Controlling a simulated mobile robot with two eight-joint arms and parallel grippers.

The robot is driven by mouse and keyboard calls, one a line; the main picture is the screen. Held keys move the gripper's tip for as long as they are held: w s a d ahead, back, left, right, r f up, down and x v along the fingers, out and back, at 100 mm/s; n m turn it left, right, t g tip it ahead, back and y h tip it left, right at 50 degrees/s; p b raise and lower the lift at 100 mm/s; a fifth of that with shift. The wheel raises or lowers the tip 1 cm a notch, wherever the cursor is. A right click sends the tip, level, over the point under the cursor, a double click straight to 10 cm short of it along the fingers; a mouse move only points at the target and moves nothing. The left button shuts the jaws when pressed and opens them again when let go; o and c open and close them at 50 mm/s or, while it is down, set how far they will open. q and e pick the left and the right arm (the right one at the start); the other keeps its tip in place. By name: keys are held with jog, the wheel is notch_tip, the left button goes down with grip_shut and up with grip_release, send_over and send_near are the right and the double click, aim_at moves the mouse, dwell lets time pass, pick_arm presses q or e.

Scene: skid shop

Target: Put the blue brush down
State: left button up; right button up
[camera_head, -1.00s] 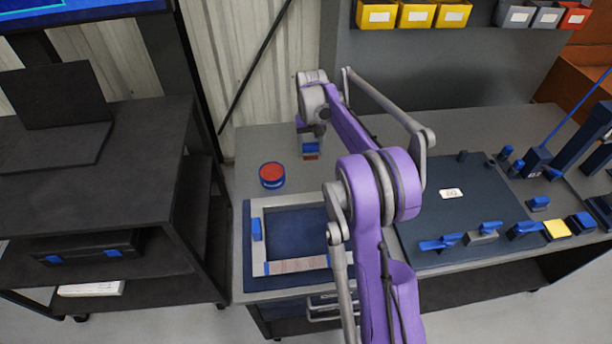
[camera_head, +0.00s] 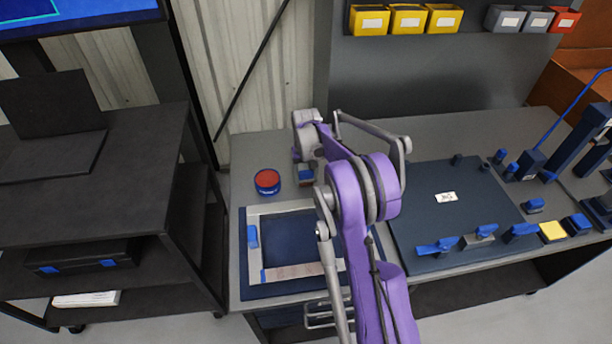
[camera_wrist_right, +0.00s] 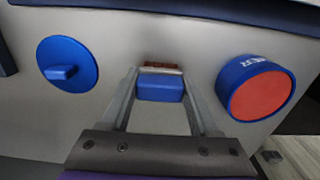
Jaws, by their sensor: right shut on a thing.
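The blue brush (camera_head: 306,173) is at the back left of the grey bench, just right of the round red-topped tin (camera_head: 267,181). In the right wrist view the brush (camera_wrist_right: 160,88) has a blue block-shaped body and a reddish-brown strip at its far edge. My right gripper (camera_wrist_right: 161,84) is shut on it, one finger along each side. In the head view my right gripper (camera_head: 305,160) is partly hidden by my purple arm. The brush is low over the bench; I cannot tell whether it touches the top. My left gripper is not in view.
The tin (camera_wrist_right: 262,90) stands apart, right of the brush in the wrist view; a blue knobbed disc (camera_wrist_right: 67,64) lies left. A framed tray (camera_head: 253,270) is in front. A dark mat (camera_head: 455,205) with blue-handled tools lies right. Bare bench surrounds the brush.

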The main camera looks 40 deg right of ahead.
aim_at(306, 172)
jog(key=o, duration=1.5)
jog(key=shift+f, duration=0.1)
jog(key=shift+c, duration=0.2)
notch_tip(306, 172, up, 12)
jog(key=s+a+r+n+t, duration=0.1)
jog(key=s+a+r, duration=0.3)
jog(key=a, duration=0.4)
jog(key=s+a+r+n+t, duration=0.1)
jog(key=s+a+n+t, duration=0.1)
jog(key=s+a, duration=0.65)
jog(key=s+a+f+n+t, duration=0.1)
jog(key=s+a+f, duration=0.2)
jog(key=s, duration=0.4)
jog(key=s+a+f+n+t, duration=0.1)
jog(key=s+a+f, duration=0.2)
jog(key=s+a, duration=0.3)
jog(key=shift+s+f+n+t, duration=0.25)
jog(key=shift+s+n+t, duration=0.05)
jog(key=shift+s+n, duration=0.1)
